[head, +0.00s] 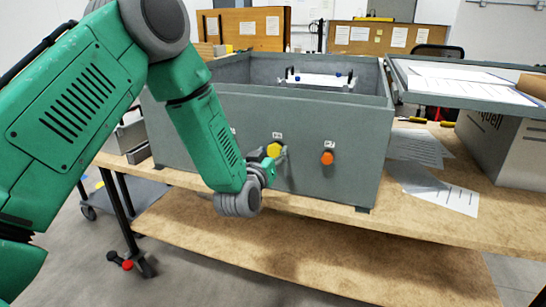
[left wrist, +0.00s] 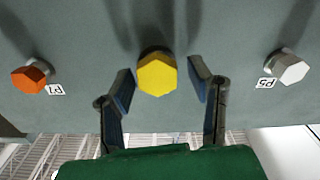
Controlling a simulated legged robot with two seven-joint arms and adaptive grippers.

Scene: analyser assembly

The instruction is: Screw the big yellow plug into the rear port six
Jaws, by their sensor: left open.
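The big yellow plug (head: 274,149) is a hexagonal head on the front grey wall of the analyser box (head: 300,178), under a small label that looks like P6. In the left wrist view the yellow plug (left wrist: 157,74) sits against the grey panel, between my fingers. The port behind it is hidden by the plug, so I cannot tell how deep it sits. My left gripper (head: 270,163) is at the plug, and its two blue-padded fingers (left wrist: 160,84) are open on either side with gaps to it. My right gripper is out of view.
An orange plug (head: 327,158) at P7 and a white plug (left wrist: 293,69) at P5 flank the yellow one. The box stands on a wooden workbench (head: 300,205). Papers (head: 440,190) and a grey lid-like panel (head: 470,82) lie to the right.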

